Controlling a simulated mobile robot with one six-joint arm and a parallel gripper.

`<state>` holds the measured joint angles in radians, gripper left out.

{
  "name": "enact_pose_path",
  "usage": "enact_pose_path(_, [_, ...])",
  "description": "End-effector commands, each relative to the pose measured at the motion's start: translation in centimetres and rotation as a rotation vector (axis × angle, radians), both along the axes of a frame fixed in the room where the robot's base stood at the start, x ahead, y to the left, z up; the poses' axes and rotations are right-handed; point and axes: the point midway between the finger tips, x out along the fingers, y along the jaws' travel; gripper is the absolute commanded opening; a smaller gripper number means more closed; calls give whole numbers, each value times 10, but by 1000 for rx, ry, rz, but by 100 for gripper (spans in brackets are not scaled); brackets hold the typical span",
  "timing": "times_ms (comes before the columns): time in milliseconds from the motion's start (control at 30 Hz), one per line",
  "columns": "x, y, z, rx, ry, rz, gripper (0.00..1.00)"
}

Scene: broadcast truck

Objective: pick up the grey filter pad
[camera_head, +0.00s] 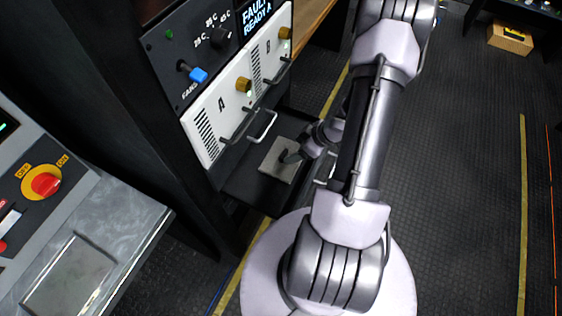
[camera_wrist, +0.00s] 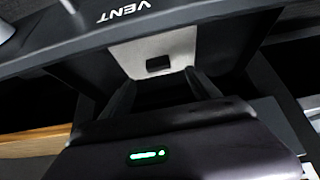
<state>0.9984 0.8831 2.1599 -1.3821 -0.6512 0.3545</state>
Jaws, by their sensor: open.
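The grey filter pad (camera_head: 273,161) is a flat, light grey square lying on a dark shelf (camera_head: 245,186) below the white modules. In the wrist view the pad (camera_wrist: 150,48) shows a small dark square patch near its near edge.
White modules A (camera_head: 222,110) and B (camera_head: 268,62) have protruding handles above the shelf. A dark panel marked VENT (camera_wrist: 125,22) crosses the wrist view beyond the pad. A grey console (camera_head: 100,235) stands at left. The floor (camera_head: 465,170) at right is open.

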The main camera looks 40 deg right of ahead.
Motion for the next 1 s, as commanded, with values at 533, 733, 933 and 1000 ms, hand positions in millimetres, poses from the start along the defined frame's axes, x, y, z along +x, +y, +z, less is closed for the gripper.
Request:
enact_pose_path(533, [35, 12, -60, -3, -1, 1, 71])
enact_pose_path(733, [35, 12, -58, -2, -1, 0, 55])
enact_pose_path(933, [35, 12, -58, -2, -1, 0, 16])
enact_pose_path(1000, [35, 12, -58, -2, -1, 0, 4])
